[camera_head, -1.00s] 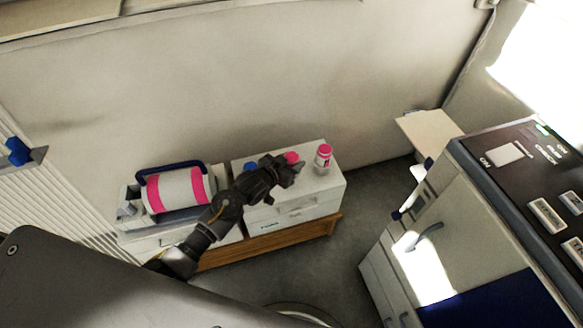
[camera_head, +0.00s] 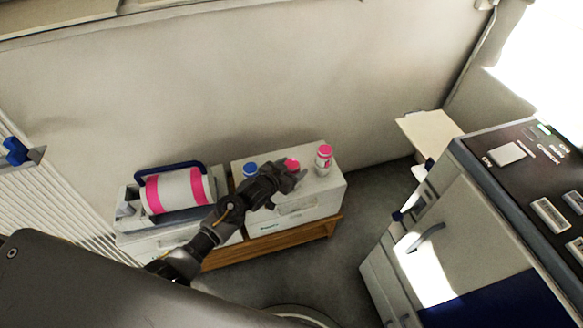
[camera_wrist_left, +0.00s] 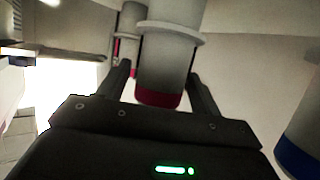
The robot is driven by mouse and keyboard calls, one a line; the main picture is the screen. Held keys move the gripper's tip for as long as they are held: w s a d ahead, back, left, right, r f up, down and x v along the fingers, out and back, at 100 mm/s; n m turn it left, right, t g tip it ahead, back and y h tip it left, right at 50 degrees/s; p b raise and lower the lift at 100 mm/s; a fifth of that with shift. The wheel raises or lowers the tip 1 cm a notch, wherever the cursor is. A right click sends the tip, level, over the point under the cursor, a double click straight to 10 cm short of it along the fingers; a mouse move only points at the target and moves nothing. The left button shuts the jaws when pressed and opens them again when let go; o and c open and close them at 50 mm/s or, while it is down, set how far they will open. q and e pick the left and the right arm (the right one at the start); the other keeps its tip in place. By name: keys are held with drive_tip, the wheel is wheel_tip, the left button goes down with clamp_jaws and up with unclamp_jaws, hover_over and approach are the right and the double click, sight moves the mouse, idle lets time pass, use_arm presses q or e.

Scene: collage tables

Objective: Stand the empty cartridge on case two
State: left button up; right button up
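My left gripper (camera_head: 296,172) is over the right-hand white case (camera_head: 318,200), at a pink-capped cartridge (camera_head: 292,163). In the left wrist view that pale cartridge (camera_wrist_left: 165,60) with a red-pink end stands between the two fingers (camera_wrist_left: 162,80). Narrow gaps seem to show beside it, so the fingers look open around it. A second pink-capped cartridge (camera_head: 324,160) stands upright to the right on the same case. A blue-capped cartridge (camera_head: 250,169) is to the left, partly behind the gripper. I cannot tell which cartridge is empty, and no case number is readable. My right gripper is out of view.
Left of the case, another white case (camera_head: 150,246) bears a white and pink drum (camera_head: 178,190) under a blue handle (camera_head: 170,168). Both cases rest on a wooden bench (camera_head: 290,239) by the wall. A large cabinet (camera_head: 450,220) stands at right. Some case top is free near its right edge.

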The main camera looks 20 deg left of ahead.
use_arm(q)
drive_tip(key=shift+r, duration=0.1)
drive_tip(key=shift+s+r, duration=0.1)
drive_tip(key=shift+s, duration=0.1)
drive_tip(key=p+v, duration=0.1)
drive_tip(key=v, duration=1)
drive_tip(key=shift+s+a+r, duration=0.1)
drive_tip(key=shift+s+r, duration=0.05)
drive_tip(key=shift+s, duration=0.05)
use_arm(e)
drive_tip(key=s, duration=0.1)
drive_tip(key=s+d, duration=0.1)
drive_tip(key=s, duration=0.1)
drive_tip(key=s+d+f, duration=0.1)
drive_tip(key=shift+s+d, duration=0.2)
